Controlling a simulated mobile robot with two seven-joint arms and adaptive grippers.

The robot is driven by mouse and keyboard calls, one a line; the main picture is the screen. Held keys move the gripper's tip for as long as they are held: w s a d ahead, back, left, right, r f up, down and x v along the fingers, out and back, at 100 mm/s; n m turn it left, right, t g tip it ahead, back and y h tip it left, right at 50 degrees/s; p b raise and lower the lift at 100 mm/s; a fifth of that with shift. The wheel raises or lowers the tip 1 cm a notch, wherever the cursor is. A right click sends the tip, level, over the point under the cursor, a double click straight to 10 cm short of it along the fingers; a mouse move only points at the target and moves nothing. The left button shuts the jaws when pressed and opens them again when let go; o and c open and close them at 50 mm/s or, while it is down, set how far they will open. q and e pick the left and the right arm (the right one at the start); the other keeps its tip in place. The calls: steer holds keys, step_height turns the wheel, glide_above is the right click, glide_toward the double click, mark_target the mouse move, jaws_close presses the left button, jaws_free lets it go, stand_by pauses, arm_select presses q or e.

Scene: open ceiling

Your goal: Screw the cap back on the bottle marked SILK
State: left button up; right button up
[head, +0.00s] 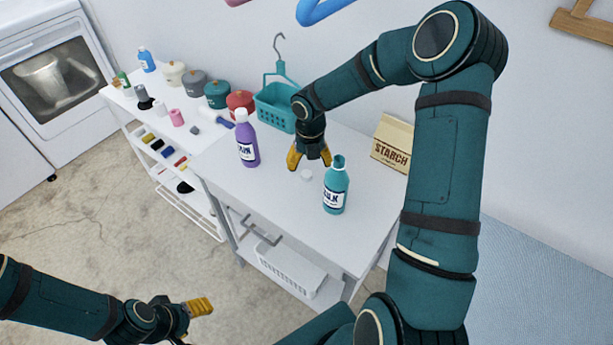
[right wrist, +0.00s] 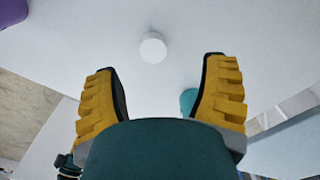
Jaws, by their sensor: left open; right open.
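The teal bottle (head: 336,188) stands upright on the white table, its label partly legible as SILK. Its neck shows teal at the top, with no white cap on it. A small round white cap (head: 306,175) lies on the table left of the bottle. My right gripper (head: 310,160) is open, fingers down, above and just behind the cap. In the right wrist view the cap (right wrist: 153,47) shows beyond the two spread fingertips (right wrist: 162,70), and part of the teal bottle (right wrist: 188,100) shows beside the right finger. My left gripper (head: 197,322) is open and empty, low over the floor.
A purple bottle (head: 247,142) with a white cap stands left on the white table (head: 275,197). A teal basket (head: 275,108) is behind my right gripper, and a STARCH box (head: 392,142) stands at the back right. Several pots line the left shelf. The table front is clear.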

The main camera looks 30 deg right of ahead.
mark_target(307, 173)
steer(key=shift+f, duration=0.1)
steer(key=f, duration=0.1)
steer(key=f+b, duration=0.1)
steer(key=f, duration=0.1)
steer(key=f+b, duration=0.1)
steer(key=f, duration=0.1)
steer(key=shift+w+a, duration=0.25)
steer(key=shift+w, duration=0.1)
steer(key=c, duration=1)
